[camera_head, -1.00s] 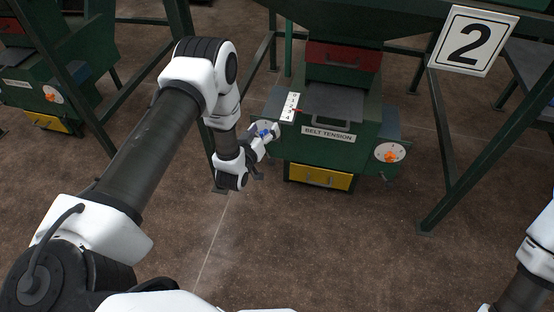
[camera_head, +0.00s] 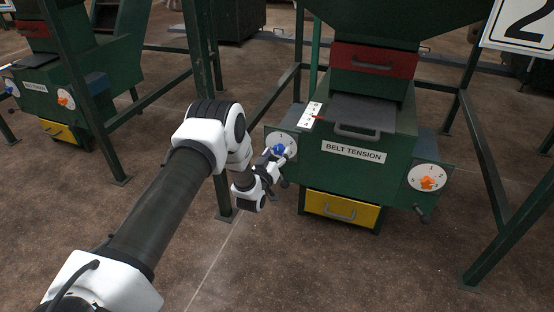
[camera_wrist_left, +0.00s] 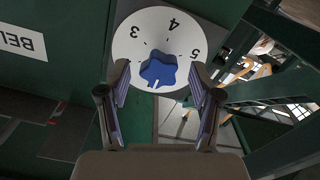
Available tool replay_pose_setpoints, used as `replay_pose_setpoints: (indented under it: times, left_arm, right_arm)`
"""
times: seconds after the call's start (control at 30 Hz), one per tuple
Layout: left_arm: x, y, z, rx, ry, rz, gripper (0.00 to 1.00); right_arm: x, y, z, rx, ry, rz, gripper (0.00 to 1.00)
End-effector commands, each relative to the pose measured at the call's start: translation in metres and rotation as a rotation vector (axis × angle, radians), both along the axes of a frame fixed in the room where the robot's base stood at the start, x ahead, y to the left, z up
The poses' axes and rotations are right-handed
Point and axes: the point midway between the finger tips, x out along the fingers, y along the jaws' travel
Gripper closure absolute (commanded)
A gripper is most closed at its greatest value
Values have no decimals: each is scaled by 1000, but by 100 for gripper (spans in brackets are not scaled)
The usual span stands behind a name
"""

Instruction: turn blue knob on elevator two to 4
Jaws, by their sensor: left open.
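Elevator two is the dark green machine (camera_head: 350,105) under the sign with a 2. On its left side is a white dial (camera_head: 281,137) with a blue knob (camera_head: 279,149). In the left wrist view, the blue knob (camera_wrist_left: 158,72) sits on the dial (camera_wrist_left: 135,40), where 3, 4 and 5 can be read upside down. A white mark on the knob points down in that picture, away from the 4. My left gripper (camera_wrist_left: 160,80) is open, with one finger on either side of the knob; contact cannot be told. My right gripper is out of view.
An orange knob (camera_head: 427,183) on another dial sits at the machine's right. A yellow drawer (camera_head: 343,208) is below and a red drawer (camera_head: 362,60) above. Green frame legs stand either side. Another similar machine (camera_head: 60,95) is at the left. The front floor is clear.

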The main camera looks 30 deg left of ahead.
Motion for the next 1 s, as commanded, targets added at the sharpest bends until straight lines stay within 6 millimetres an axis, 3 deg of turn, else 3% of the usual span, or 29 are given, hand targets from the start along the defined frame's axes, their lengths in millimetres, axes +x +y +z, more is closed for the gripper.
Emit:
replay_pose_setpoints:
  times: [0.23,0.27,0.4,0.43,1.0]
  left_arm:
    - [4,1,1,0,0,0,35]
    - [4,1,1,0,0,0,39]
    - [4,1,0,0,1,0,89]
    - [4,1,1,0,1,0,96]
    - [3,1,3,107,28,0,95]
  right_arm:
    - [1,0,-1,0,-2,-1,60]
    - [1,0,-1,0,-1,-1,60]
    - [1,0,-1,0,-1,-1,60]
    - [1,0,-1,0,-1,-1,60]
    - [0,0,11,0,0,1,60]
